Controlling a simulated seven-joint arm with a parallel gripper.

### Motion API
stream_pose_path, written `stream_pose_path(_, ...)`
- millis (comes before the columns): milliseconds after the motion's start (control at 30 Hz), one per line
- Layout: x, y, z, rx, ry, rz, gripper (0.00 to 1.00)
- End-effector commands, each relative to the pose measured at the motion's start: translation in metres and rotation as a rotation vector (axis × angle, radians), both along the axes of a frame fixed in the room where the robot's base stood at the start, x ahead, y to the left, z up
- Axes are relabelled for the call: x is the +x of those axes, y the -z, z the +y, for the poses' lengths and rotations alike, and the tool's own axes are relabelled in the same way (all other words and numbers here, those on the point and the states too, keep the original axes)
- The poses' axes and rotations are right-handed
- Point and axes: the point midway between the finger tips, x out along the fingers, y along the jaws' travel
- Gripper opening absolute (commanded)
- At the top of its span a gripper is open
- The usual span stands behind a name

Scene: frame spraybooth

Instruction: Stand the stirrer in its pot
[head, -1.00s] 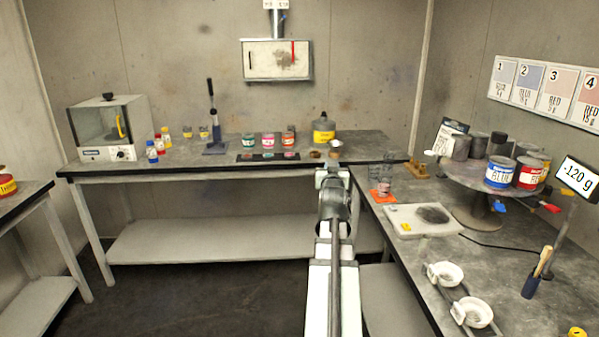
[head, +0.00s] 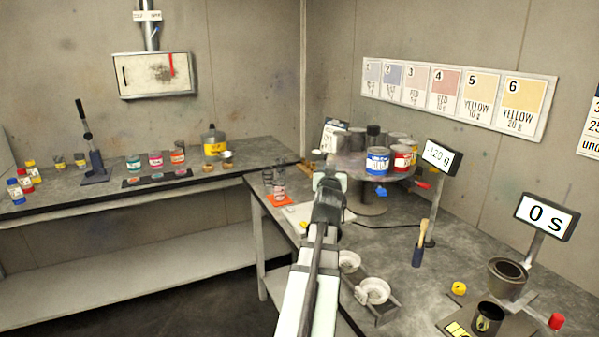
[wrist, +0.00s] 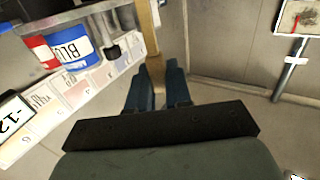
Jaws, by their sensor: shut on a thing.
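My gripper (wrist: 157,88) is shut on a flat wooden stirrer (wrist: 149,35), which runs up between the fingers and out of the top of the wrist view. In the head view my gripper (head: 328,172) is at the end of my outstretched arm, above the right-hand bench; I cannot make out the stirrer there. A small dark blue pot (head: 417,257) stands upright on that bench, to the right of my gripper, with light wooden sticks (head: 424,232) standing in it.
A turntable with several paint cans, one of them blue (head: 377,162), is just right of my gripper. A scale display (head: 441,157) stands behind the blue pot. White dishes (head: 373,291) lie nearer, and a dark cup (head: 487,319) and timer display (head: 546,216) are at right.

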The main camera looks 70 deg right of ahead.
Motion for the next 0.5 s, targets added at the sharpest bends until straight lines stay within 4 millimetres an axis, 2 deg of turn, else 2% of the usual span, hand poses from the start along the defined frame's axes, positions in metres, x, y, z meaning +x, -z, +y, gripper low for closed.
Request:
stream_pose_path(33, -0.018, -0.001, -0.003, 0.000, 0.018, -0.001, 0.00)
stream_pose_path(100, -0.040, -0.002, -0.005, 0.001, 0.036, -0.001, 0.00)
stream_pose_path(300, -0.092, -0.005, -0.007, 0.000, 0.055, -0.002, 0.00)
stream_pose_path(400, -0.098, -0.006, -0.006, 0.000, 0.027, -0.001, 0.00)
stream_pose_path(500, -0.087, -0.006, -0.003, 0.000, -0.031, -0.002, 0.00)
